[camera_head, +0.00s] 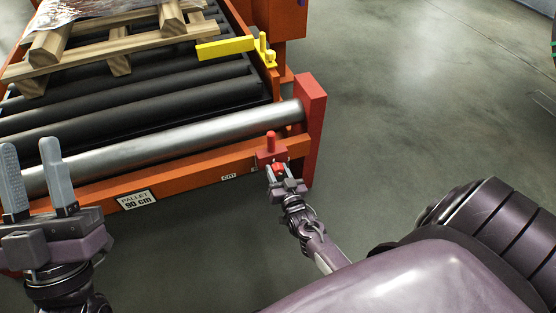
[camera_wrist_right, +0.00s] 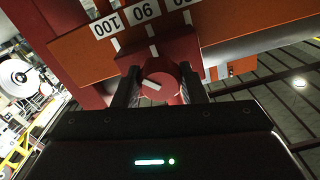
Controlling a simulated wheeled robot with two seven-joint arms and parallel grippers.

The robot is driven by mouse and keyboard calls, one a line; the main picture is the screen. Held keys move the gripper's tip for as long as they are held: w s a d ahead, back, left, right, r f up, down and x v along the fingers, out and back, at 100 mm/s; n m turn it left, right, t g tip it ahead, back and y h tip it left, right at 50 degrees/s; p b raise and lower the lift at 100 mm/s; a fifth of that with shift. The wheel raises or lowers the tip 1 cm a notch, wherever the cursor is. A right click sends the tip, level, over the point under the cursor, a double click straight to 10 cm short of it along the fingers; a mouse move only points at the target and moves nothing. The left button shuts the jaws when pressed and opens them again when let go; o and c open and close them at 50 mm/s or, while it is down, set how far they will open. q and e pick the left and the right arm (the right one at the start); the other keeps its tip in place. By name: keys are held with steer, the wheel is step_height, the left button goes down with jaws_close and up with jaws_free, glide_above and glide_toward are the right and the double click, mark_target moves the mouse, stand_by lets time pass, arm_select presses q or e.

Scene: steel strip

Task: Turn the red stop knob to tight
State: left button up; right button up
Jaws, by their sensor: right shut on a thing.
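The round red stop knob (camera_wrist_right: 160,88) is in the right wrist view, with a short slanted white mark on its face. It sits on the red stop block (camera_wrist_right: 155,52), which rides on the orange rail by the scale. My right gripper (camera_wrist_right: 160,92) has one dark finger on each side of the knob and is shut on it. In the head view the red stop (camera_head: 271,152) stands near the rail's right end, with my right gripper (camera_head: 279,172) at its front; little of the knob shows. My left gripper (camera_head: 38,185) is open and empty at the lower left.
A roller conveyor (camera_head: 130,100) carries a wooden pallet (camera_head: 85,58). A yellow bar (camera_head: 226,48) reaches over the rollers. A red end plate (camera_head: 313,120) closes the rail's right end. A "PALLET 90 cm" label (camera_head: 139,199) is on the rail.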

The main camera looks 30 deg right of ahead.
mark_target(278, 173)
steer(key=m+p, duration=0.1)
steer(key=m, duration=0.6)
steer(key=shift+p, duration=0.3)
arm_select(q)
steer(key=w+d+f+g+y, duration=0.1)
steer(key=w+f+g, duration=0.1)
steer(key=f, duration=0.4)
steer(key=w+d+f+g+y, duration=0.1)
steer(key=w+f+g+y, duration=0.1)
steer(key=f+g, duration=0.3)
steer(key=shift+w+d+f, duration=0.15)
steer(key=shift+d+f, duration=0.15)
steer(key=shift+f, duration=0.9)
arm_select(e)
steer(key=shift+m, duration=0.8)
steer(key=o, duration=1)
